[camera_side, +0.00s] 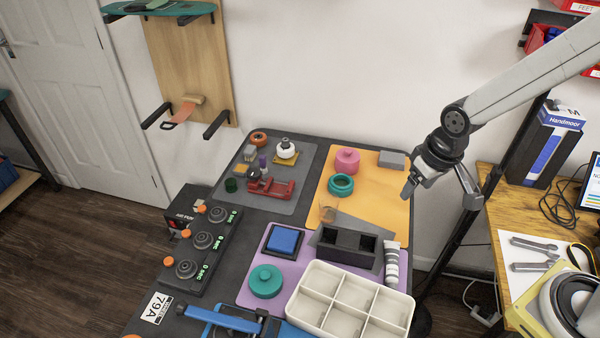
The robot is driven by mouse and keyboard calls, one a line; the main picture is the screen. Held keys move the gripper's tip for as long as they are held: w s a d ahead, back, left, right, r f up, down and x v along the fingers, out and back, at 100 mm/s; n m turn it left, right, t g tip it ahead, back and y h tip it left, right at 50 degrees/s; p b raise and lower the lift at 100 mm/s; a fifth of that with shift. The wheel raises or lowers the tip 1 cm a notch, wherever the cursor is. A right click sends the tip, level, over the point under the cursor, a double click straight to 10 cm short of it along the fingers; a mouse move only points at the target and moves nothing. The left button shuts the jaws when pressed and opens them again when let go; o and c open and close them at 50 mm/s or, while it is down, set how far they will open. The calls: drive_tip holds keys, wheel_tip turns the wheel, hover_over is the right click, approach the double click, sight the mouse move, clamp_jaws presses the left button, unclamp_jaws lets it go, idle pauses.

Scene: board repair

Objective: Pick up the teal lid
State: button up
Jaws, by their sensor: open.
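A teal round lid (266,281) with a small raised knob lies on the purple mat (250,298) at the front of the table. A teal ring-shaped piece (341,185) with an open middle sits on the orange mat (385,180), farther back. My gripper (409,190) is open and empty, in the air at the right of the orange mat. It is well above and to the right of the teal lid. Its fingers are small in this view.
A white compartment tray (352,297) stands right of the teal lid, and a blue square pad (285,241) lies behind it. A dark two-slot block (345,246) and a white tube (392,264) are near. A pink lidded piece (347,161) and a red vise (270,186) stand farther back.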

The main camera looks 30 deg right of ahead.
drive_tip(key=w+a+f, duration=0.3)
drive_tip(key=w+a, duration=0.4)
drive_tip(key=g, duration=0.2)
hover_over(265, 273)
drive_tip(key=f, duration=1.2)
drive_tip(key=shift+s+f, duration=0.2)
drive_tip(key=shift+f, duration=0.05)
drive_tip(key=shift+a+f, duration=0.1)
drive_tip(key=shift+a, duration=0.05)
drive_tip(key=shift+f, duration=1.25)
drive_tip(key=shift+w+f, duration=0.15)
drive_tip(key=shift+f, duration=2.45)
